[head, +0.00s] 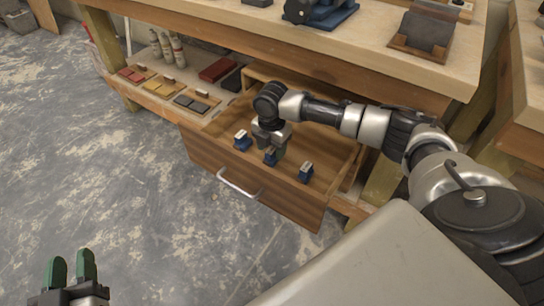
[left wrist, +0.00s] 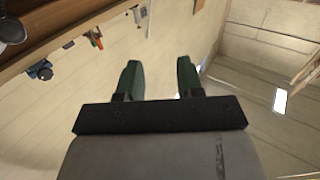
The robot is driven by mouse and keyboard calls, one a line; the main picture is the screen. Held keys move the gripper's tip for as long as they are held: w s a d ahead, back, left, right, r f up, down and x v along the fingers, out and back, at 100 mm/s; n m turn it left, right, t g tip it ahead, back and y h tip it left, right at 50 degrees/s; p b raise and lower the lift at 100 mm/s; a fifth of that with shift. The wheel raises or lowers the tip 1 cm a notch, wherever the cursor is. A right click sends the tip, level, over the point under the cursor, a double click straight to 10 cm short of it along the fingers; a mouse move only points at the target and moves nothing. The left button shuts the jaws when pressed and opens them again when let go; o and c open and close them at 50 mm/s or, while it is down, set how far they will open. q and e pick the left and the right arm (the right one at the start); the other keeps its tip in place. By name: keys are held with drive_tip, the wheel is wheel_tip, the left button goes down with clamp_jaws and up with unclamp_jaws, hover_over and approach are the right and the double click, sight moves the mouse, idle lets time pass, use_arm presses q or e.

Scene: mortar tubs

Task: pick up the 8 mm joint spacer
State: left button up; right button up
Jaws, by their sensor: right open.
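An open wooden drawer (head: 205,155) holds three small blue pieces with pale tops: a left one (head: 242,141), a middle one (head: 270,157) and a right one (head: 306,173). No size marking is legible, so I cannot tell which is the 8 mm joint spacer. My right gripper (head: 270,145) points down into the drawer, open, right at the middle piece; whether its fingers surround that piece is unclear. My left gripper (head: 72,272) is open and empty over the floor, far from the drawer. Its green fingers also show apart in the left wrist view (left wrist: 158,80).
The drawer has a metal handle (head: 240,185) at its front. The workbench top (head: 300,45) overhangs behind my right arm. A lower shelf left of the drawer holds coloured sample trays (head: 162,86) and a red box (head: 217,69). The concrete floor (head: 100,170) at left is clear.

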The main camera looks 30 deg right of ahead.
drive_tip(key=shift+f, duration=0.4)
use_arm(q)
drive_tip(key=shift+d+r+t, duration=0.1)
drive_tip(key=shift+r+t, duration=0.4)
use_arm(e)
clamp_jaws()
use_arm(q)
drive_tip(key=shift+f, duration=0.1)
